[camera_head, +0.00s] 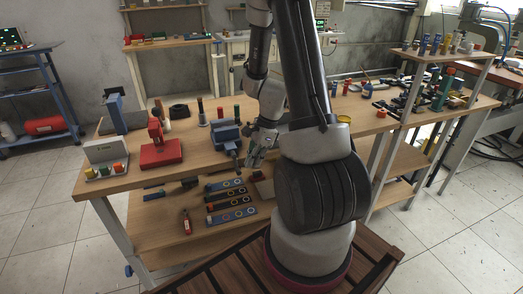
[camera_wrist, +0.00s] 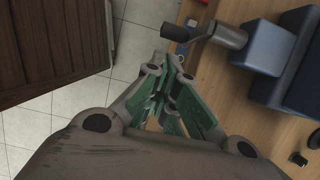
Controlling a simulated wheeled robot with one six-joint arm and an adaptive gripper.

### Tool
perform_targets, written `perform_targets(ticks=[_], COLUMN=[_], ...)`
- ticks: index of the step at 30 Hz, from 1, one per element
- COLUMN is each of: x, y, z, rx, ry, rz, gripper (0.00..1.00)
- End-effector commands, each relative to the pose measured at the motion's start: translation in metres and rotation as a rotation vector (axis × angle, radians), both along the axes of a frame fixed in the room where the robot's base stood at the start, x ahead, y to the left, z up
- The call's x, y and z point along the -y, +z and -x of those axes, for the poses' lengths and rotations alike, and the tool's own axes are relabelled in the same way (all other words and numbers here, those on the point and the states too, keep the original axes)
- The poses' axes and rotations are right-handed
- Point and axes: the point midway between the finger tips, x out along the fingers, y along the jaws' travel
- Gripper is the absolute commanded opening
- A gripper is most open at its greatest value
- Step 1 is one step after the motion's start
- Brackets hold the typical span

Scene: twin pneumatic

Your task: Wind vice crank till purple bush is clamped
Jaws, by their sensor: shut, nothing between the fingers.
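The blue vice (camera_head: 226,134) stands on the wooden bench near its front edge. In the wrist view its blue body (camera_wrist: 268,47) is at the upper right. The vice's grey crank (camera_wrist: 228,37) sticks out from it toward the bench edge and ends in a dark handle (camera_wrist: 175,33). My gripper (camera_head: 257,155) is just right of and in front of the vice. In the wrist view my gripper (camera_wrist: 168,80), with green finger pads, is shut and empty, and its tips point toward the crank handle, apart from it. I cannot make out the purple bush.
A red press (camera_head: 160,152) and a grey button box (camera_head: 105,154) stand on the bench left of the vice. Strips with coloured rings (camera_head: 228,198) lie on the lower shelf. Several coloured parts crowd the bench's right end. Tiled floor (camera_wrist: 55,105) shows beyond the bench edge.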

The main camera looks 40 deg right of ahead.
Motion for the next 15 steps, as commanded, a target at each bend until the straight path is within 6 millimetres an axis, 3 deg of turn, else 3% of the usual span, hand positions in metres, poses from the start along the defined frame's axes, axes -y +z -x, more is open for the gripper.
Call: perform_targets(ticks=[6,15], x=[-0.015,-0.016], y=[-0.008,-0.008], z=[-0.004,-0.004], rx=[-0.001,0.0], ry=[0.0,-0.001], rz=[0.0,0.0], gripper=[0.0,0.0])
